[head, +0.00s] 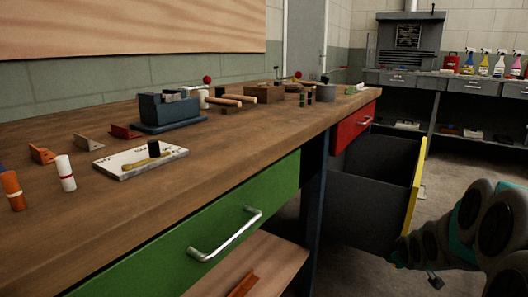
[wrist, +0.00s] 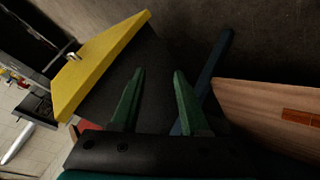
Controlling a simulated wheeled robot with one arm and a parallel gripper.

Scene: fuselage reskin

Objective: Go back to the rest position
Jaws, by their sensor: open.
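My gripper (wrist: 160,74) shows in the wrist view with its two green fingers spread apart and nothing between them. Behind the fingers is the dark inside or side of an open drawer with a yellow front (wrist: 100,62). In the head view my arm reaches in from the lower right, close to the same yellow drawer front (head: 419,185). My fingertips cannot be made out clearly there.
A wooden workbench (head: 230,175) carries a blue vise (head: 168,110), a white board (head: 135,163) and several tools. Its green drawer (head: 190,235) and red drawer (head: 355,128) look shut. A wooden lower shelf (head: 255,270) is below. Concrete floor (head: 460,165) is open at right.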

